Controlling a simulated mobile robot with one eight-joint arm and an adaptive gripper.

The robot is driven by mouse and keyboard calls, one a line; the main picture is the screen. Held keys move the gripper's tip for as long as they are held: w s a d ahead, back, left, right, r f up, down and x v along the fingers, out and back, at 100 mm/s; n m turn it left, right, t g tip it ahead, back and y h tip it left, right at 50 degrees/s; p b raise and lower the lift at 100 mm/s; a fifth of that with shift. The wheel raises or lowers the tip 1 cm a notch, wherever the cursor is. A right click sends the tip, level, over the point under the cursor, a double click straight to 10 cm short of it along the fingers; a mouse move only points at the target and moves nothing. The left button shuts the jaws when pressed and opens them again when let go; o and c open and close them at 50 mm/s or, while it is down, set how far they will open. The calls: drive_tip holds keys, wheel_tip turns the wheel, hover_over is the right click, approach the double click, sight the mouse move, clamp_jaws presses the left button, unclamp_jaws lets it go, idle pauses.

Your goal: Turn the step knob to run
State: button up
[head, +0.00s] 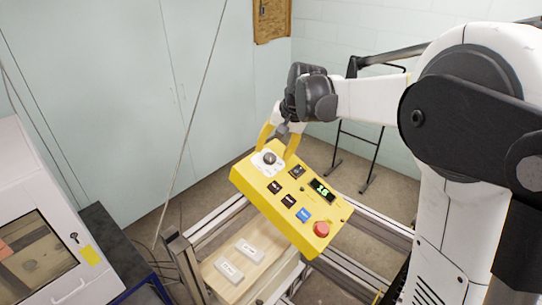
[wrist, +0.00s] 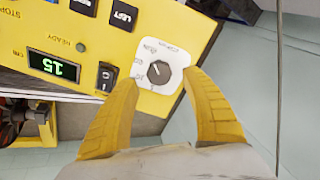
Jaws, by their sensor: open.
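The step knob (head: 269,158) is a round dark dial on a white plate at the upper left of the yellow control box (head: 262,197) in the head view. In the wrist view the knob (wrist: 157,71) sits on its white plate with printed marks around it, too small to read surely. My gripper (head: 278,152) has yellow fingers, open, over the knob end of the box. In the wrist view my gripper's fingertips (wrist: 158,80) stand apart on either side of the knob, with a gap around it. A green display (head: 321,189) reads 15.
A red button (head: 321,229), a blue button (head: 303,215) and several black buttons share the panel. Metal rails and a wooden board (head: 262,245) with two pale labelled blocks lie below. A white machine (head: 40,215) stands at left. A thin cable (head: 197,105) hangs left of my gripper.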

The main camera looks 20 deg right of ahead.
drive_tip(key=v, duration=0.9)
